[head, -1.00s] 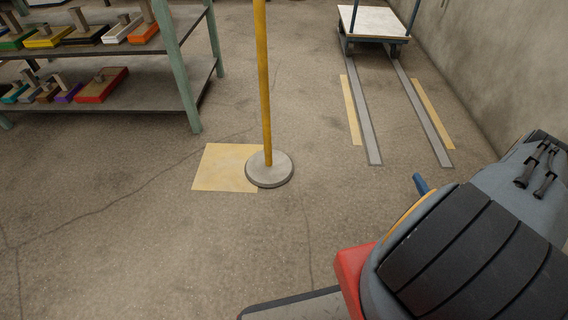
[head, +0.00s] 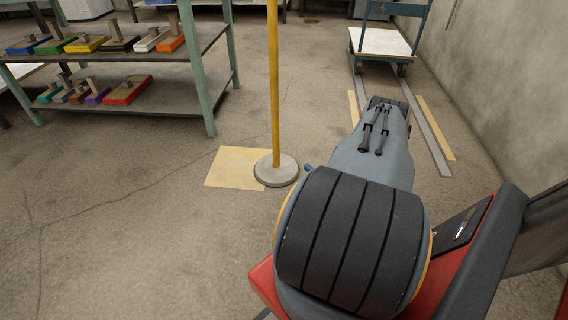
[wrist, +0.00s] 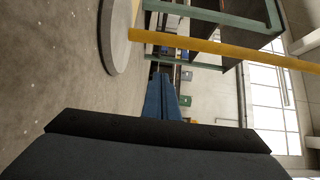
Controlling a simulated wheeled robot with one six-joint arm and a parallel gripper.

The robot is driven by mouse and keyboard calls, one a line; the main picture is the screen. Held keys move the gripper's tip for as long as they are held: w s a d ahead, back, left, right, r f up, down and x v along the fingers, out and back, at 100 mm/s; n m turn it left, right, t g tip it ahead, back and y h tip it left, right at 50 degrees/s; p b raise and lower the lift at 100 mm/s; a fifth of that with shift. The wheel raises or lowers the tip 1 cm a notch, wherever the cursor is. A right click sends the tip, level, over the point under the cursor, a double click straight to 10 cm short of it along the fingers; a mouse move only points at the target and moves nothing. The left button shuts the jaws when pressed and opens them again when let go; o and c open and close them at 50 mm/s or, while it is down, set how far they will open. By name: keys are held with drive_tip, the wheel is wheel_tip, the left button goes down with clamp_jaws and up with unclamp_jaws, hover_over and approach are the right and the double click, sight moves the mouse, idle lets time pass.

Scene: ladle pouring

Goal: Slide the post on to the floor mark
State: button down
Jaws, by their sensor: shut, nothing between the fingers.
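The post is a yellow pole (head: 273,80) on a round grey base (head: 276,172); it stands upright. The floor mark, a pale yellow square (head: 230,168), lies left of the base, which covers part of its right side. In the wrist view the pole (wrist: 220,46) runs sideways and the base (wrist: 117,38) is at upper left. My gripper's blue fingers (wrist: 161,97) are together and empty. In the head view the blue tip of my gripper (head: 309,168) shows just right of the base; I cannot tell if it touches. My arm hides the rest.
A green-framed shelf (head: 212,90) with several coloured blocks stands at left. A flat cart (head: 381,42) stands at back right by the wall, with grey and yellow floor strips (head: 437,130) before it. The floor left of the mark is clear.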

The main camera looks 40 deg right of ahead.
drive_tip(key=w+b, duration=0.1)
drive_tip(key=w, duration=0.2)
drive_tip(key=w+b, duration=0.1)
drive_tip(key=w, duration=0.2)
drive_tip(key=w+b, duration=0.1)
drive_tip(key=w, duration=0.2)
drive_tip(key=shift+w+d+f+b, duration=0.1)
drive_tip(key=shift+d+b, duration=0.25)
drive_tip(key=shift+d, duration=0.05)
drive_tip(key=w+a, duration=0.1)
drive_tip(key=w+b, duration=0.1)
drive_tip(key=w, duration=0.1)
drive_tip(key=shift+a, duration=0.35)
drive_tip(key=shift+w+a+b, duration=0.3)
